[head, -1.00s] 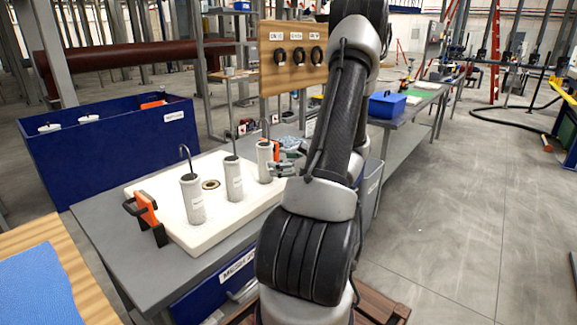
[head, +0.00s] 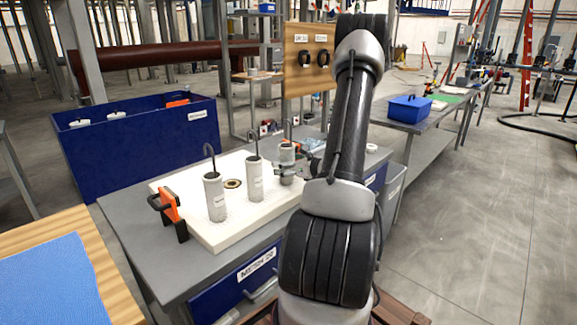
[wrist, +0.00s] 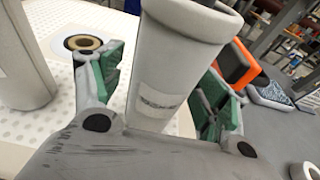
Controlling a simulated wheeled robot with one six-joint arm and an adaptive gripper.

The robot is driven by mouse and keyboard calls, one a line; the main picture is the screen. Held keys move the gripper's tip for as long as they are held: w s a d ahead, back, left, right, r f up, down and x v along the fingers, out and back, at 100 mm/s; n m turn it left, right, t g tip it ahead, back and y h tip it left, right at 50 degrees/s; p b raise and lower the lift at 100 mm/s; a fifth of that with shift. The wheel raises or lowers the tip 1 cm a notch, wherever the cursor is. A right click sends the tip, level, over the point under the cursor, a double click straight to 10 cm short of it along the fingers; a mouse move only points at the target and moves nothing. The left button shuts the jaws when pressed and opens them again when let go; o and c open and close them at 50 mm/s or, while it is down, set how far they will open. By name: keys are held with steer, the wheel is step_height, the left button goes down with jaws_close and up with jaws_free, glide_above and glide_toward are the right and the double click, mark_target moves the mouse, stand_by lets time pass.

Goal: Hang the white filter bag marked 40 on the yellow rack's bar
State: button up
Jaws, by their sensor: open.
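Three whitish cylindrical filter bags with dark hooks stand upright on a white perforated board (head: 206,236): a near one (head: 215,200), a middle one (head: 255,182) and a far one (head: 287,153). Their labels are too small or blurred to read in the head view. My gripper (head: 290,172) is at the far bag. In the wrist view my gripper (wrist: 160,92) is open, its green-padded fingers on either side of a bag (wrist: 182,45) with a blurred label. Another bag (wrist: 22,60) stands to the left. I cannot clearly make out the yellow rack.
A ringed hole (head: 232,183) lies in the board. An orange-and-black clamp (head: 170,212) grips its left edge; another orange-and-black piece (wrist: 238,65) is behind the bag. A blue bin (head: 140,140) stands behind left. A side table with a blue toolbox (head: 409,108) is behind right.

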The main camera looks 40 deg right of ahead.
mark_target(293, 152)
steer(key=c, duration=1)
steer(key=shift+r, duration=2.5)
steer(key=shift+s, duration=0.1)
